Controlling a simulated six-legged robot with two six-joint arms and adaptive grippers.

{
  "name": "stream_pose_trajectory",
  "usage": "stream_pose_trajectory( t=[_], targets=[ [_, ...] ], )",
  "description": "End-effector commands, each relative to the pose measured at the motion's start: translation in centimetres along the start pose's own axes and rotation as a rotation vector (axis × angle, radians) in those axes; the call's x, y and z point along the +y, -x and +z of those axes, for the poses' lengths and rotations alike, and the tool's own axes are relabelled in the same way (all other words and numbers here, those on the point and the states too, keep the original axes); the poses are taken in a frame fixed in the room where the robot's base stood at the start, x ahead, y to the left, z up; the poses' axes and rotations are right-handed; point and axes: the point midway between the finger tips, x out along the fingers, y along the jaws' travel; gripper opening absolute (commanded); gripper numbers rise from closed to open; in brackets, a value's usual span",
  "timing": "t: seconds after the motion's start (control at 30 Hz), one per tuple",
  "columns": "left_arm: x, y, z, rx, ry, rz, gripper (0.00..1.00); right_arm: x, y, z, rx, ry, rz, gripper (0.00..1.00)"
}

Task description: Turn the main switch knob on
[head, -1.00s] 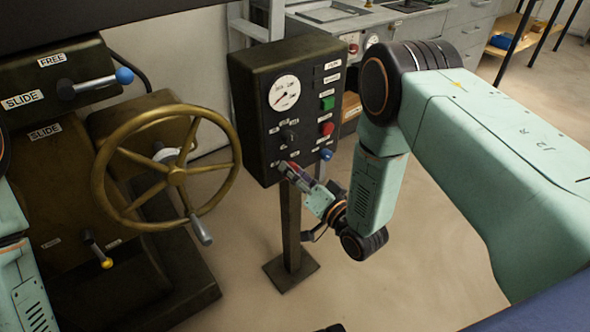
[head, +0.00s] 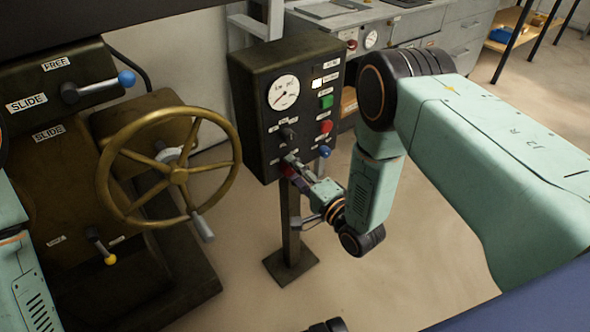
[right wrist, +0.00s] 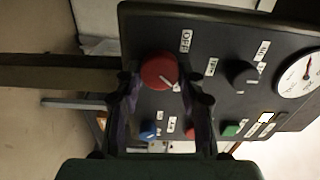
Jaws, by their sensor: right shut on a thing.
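The main switch knob (right wrist: 159,71) is red and round and sits low on the dark control box (head: 251,121). My right gripper (right wrist: 160,88) is shut on the knob, one finger on each side. In the head view the right gripper (head: 291,168) is at the box's lower edge and mostly hides the knob. My left gripper is not in view.
Above the knob are a black selector (head: 289,134), a gauge (head: 284,92), a green button (head: 326,101) and a red button (head: 326,126). A blue knob (head: 325,152) is close beside the right gripper. A brass handwheel (head: 178,175) stands left of the box.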

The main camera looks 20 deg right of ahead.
Motion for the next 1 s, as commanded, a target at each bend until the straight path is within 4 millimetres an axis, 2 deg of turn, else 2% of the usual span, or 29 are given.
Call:
stream_pose_trajectory(
  t=[0.67,0.7,0.93,1.0],
  targets=[
    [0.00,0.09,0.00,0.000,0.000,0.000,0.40,0.16,0.11,0.02,0.001,-0.065,0.004,0.07],
    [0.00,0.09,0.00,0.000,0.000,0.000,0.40,0.16,0.11,0.02,0.001,-0.065,0.004,0.40],
    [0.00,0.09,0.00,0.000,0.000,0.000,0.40,0.11,0.07,0.01,0.001,-0.063,0.002,0.59],
    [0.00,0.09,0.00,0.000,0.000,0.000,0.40,0.09,0.05,0.00,0.001,-0.063,0.002,0.61]
  ],
)
